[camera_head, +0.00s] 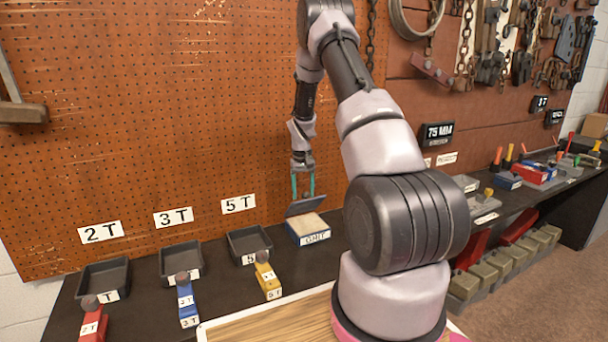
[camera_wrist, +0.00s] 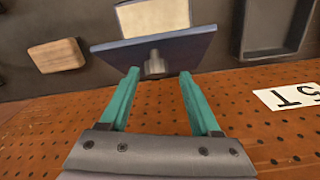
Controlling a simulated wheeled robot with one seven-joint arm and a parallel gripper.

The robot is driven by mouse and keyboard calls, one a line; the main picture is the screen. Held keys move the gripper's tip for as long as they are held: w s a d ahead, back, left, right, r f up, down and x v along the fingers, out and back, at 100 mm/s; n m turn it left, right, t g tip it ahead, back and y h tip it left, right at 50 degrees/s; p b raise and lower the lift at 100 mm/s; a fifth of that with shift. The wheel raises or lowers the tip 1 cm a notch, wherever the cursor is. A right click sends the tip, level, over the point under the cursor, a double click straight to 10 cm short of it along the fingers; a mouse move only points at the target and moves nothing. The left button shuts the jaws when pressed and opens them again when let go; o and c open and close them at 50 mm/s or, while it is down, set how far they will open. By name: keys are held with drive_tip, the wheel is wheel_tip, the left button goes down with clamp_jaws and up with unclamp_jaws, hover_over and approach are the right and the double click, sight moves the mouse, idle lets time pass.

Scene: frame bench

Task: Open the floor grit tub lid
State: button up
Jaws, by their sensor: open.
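The floor grit tub (camera_head: 311,238) is a small blue box with a white label on its front, standing on the dark bench against the pegboard. Its blue lid (camera_head: 305,204) is tilted up at the back, and a pale tan top surface shows in the tub. My gripper (camera_head: 302,193) hangs just above and behind the raised lid with its teal fingers apart. In the wrist view, the lid (camera_wrist: 190,47) is just beyond the open fingers (camera_wrist: 159,74). Its grey knob lies between the fingertip lines, with gaps at both sides. The fingers hold nothing.
Black trays (camera_head: 249,241) stand left of the tub, with red, blue and yellow labelled pieces (camera_head: 268,281) before them. The pegboard (camera_head: 180,110) rises close behind my gripper. A wooden block (camera_wrist: 57,56) lies beside the tub in the wrist view.

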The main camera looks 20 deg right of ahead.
drive_tip(key=s+f, duration=0.5)
drive_tip(key=s, duration=0.2)
drive_tip(key=shift+s+d+f, duration=0.1)
drive_tip(key=shift+d+f, duration=0.1)
drive_tip(key=shift+f, duration=0.2)
wheel_tip(320, 180, up, 11)
drive_tip(key=s+a+r+n+t, duration=0.1)
drive_tip(key=s+a+r, duration=0.2)
drive_tip(key=r, duration=0.6)
drive_tip(key=s+a+r+n+t, duration=0.1)
drive_tip(key=s+a+r, duration=0.3)
drive_tip(key=s+r, duration=0.4)
drive_tip(key=shift+s+r+t, duration=0.2)
drive_tip(key=shift+r+t, duration=0.2)
drive_tip(key=shift+r, duration=0.35)
